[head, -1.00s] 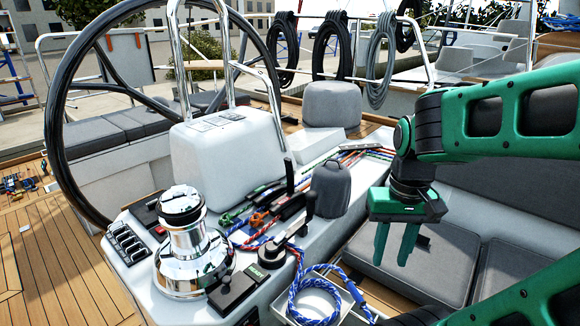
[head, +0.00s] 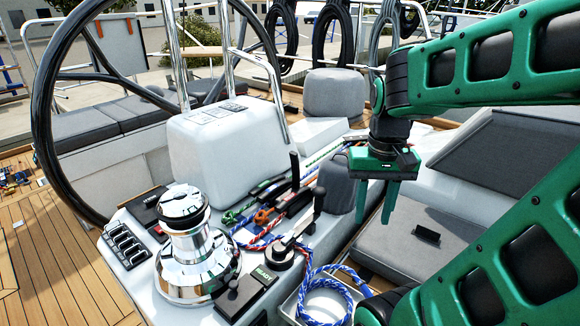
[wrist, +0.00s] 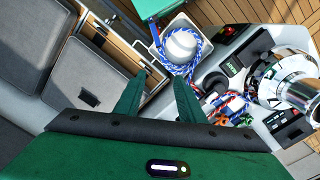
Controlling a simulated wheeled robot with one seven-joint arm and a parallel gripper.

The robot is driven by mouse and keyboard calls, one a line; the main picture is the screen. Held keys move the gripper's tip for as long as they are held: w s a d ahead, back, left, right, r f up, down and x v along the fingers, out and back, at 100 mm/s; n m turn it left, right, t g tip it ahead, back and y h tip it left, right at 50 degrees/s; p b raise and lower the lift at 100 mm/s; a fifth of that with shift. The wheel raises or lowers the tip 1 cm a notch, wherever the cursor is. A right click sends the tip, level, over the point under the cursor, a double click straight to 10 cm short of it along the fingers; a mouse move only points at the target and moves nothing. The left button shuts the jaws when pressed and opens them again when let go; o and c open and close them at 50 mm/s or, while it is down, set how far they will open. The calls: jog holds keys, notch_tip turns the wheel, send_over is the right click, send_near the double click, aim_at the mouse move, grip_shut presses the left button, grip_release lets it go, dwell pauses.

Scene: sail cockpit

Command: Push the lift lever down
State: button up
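I cannot tell for sure which handle is the lift lever. A black-handled lever on a silver arm and round base (head: 281,248) stands tilted up beside the READY panel (head: 258,280). A small black lever (head: 233,285) sits on that panel's box. Another black lever (head: 294,172) stands upright among the rope clutches. My gripper (head: 374,218) hangs fingers down, open and empty, to the right of these levers, in front of the grey covered dome. It touches none of them in view. In the wrist view, my gripper (wrist: 155,90) shows its two fingers apart.
A chrome winch (head: 193,250) stands left of the levers. A tray (head: 346,272) with coiled blue rope (head: 325,298) lies below my gripper. The grey covered dome (head: 335,185) and white console hood (head: 225,135) rise behind. Grey seats (head: 430,240) lie to the right.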

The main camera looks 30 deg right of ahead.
jog(key=w+d+r+m, duration=0.2)
jog(key=w, duration=0.7)
jog(key=w+d+r+m, duration=0.1)
jog(key=w+d+r, duration=0.1)
jog(key=w, duration=0.8)
jog(key=m, duration=0.4)
send_over(294, 166)
jog(key=f, duration=0.4)
jog(key=shift+s+f, duration=0.1)
jog(key=shift+s, duration=0.3)
jog(key=shift+w+f, duration=0.35)
jog(key=shift+f, duration=0.05)
notch_tip(294, 166, down, 10)
jog(key=shift+f, duration=0.15)
